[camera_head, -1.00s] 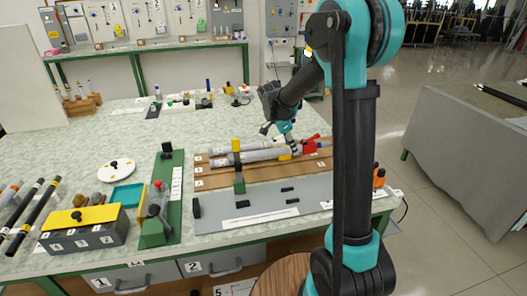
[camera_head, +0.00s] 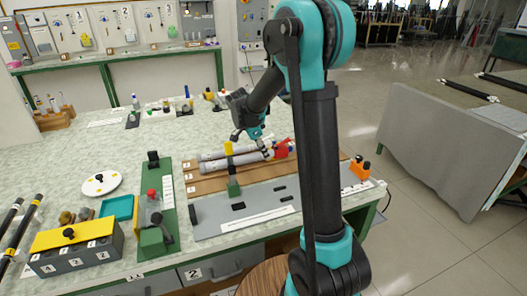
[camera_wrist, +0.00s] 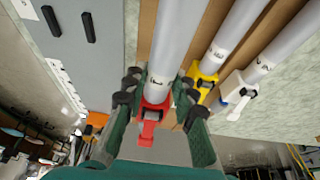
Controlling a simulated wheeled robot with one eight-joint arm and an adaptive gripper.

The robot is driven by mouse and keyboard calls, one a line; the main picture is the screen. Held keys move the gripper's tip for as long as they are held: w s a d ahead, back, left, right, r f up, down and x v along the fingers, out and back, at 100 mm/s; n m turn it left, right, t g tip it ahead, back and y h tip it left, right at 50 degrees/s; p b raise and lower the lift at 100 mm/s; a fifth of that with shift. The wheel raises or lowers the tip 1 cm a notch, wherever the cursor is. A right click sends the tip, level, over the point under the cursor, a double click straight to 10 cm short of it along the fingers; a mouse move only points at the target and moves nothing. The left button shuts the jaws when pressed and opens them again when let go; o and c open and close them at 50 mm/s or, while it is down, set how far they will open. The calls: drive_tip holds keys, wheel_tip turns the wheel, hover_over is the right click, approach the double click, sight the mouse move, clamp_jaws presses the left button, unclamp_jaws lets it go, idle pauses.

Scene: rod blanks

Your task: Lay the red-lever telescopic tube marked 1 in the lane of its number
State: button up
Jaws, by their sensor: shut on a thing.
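The red-lever tube (camera_wrist: 168,45) is a grey telescopic tube with a red lever end (camera_wrist: 152,114) and a small dark mark near that end. My gripper (camera_wrist: 158,86) is shut on it just beside the lever, one finger on each side. In the head view, my gripper (camera_head: 264,149) is over the right part of the brown lane board (camera_head: 196,188), with the red end (camera_head: 282,150) just right of it. A yellow-lever tube (camera_wrist: 232,30) and a white-lever tube (camera_wrist: 278,48) lie to the right in the wrist view. I cannot tell whether the held tube touches the board.
A grey plate (camera_head: 211,229) with dark pads lies in front of the board. A green fixture (camera_head: 168,205) stands left, and an orange object (camera_head: 360,167) is at the right edge.

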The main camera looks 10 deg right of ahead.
sight(267, 172)
drive_tip(key=shift+f, duration=3.1)
drive_tip(key=shift+f, duration=0.5)
drive_tip(key=o, duration=0.9)
drive_tip(key=v, duration=1.2)
